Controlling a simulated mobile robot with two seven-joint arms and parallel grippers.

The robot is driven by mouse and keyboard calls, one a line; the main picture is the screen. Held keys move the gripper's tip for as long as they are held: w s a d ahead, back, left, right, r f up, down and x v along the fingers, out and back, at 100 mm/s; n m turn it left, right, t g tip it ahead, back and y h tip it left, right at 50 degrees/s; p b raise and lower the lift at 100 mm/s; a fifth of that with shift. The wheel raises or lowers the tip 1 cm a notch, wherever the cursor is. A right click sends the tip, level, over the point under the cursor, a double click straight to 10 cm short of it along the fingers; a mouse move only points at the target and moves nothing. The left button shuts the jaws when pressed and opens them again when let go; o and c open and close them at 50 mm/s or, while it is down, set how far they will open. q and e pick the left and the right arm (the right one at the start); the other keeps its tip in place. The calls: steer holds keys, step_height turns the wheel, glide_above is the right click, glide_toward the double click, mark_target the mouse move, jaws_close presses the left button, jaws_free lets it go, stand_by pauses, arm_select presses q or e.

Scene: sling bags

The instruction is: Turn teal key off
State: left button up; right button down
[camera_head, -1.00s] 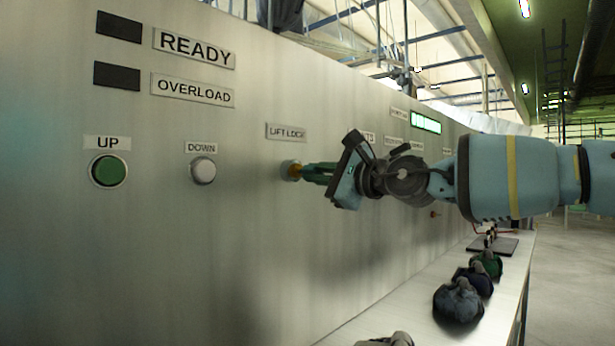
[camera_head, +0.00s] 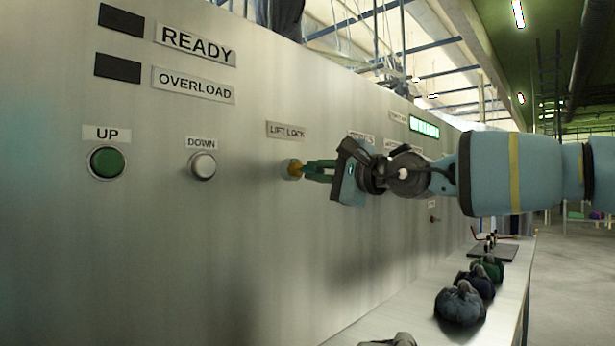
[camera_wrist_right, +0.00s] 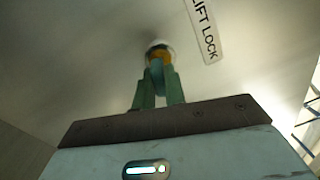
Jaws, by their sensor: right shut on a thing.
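The lift lock switch (camera_head: 291,169) is on the metal panel, below the "LIFT LOCK" label (camera_head: 287,131). It has a pale round collar and an orange-yellow centre. My right gripper (camera_head: 307,170) reaches it from the right and is shut on the teal key. In the right wrist view, the teal key (camera_wrist_right: 157,72) sits between the two green fingers of my right gripper (camera_wrist_right: 158,80), just in front of the orange-yellow centre (camera_wrist_right: 158,52). The fingers hide much of the key, and its exact angle is hard to tell. My left gripper is out of view.
A green UP button (camera_head: 107,162) and a white DOWN button (camera_head: 202,166) are left of the switch. Two dark lamps sit above them. Several small bags, one blue-grey (camera_head: 461,304), stand on the ledge (camera_head: 400,318) below my right arm.

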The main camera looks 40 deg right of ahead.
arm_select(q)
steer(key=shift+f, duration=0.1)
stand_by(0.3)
arm_select(e)
steer(key=shift+f+n+b, duration=0.1)
steer(key=shift+n+b, duration=0.7)
steer(key=shift+n, duration=0.5)
steer(key=c, duration=0.7)
jaws_free()
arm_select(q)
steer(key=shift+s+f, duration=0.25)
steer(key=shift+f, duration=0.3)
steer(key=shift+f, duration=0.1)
arm_select(e)
steer(key=shift+s, duration=0.15)
